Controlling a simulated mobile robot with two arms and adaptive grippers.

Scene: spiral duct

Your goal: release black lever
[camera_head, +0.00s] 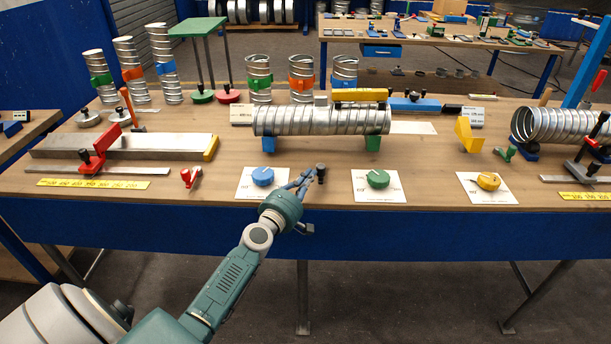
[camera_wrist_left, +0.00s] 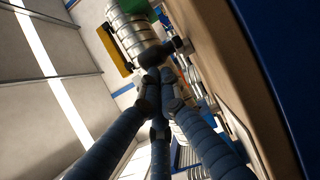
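The black lever (camera_head: 320,174) is a small dark upright piece with a knob, near the front edge of the table between the blue and green dials. In the left wrist view the black lever (camera_wrist_left: 182,45) lies just beyond the fingertips. My left gripper (camera_head: 307,177) comes in from the left, its blue-grey fingers right at the lever. In the left wrist view the fingers (camera_wrist_left: 162,78) converge close together at its dark handle. Whether they grip it or only touch it is unclear. My right gripper is out of view.
A blue dial (camera_head: 263,176) and a green dial (camera_head: 378,179) on white cards flank the lever. A spiral duct (camera_head: 321,121) rests on supports behind.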

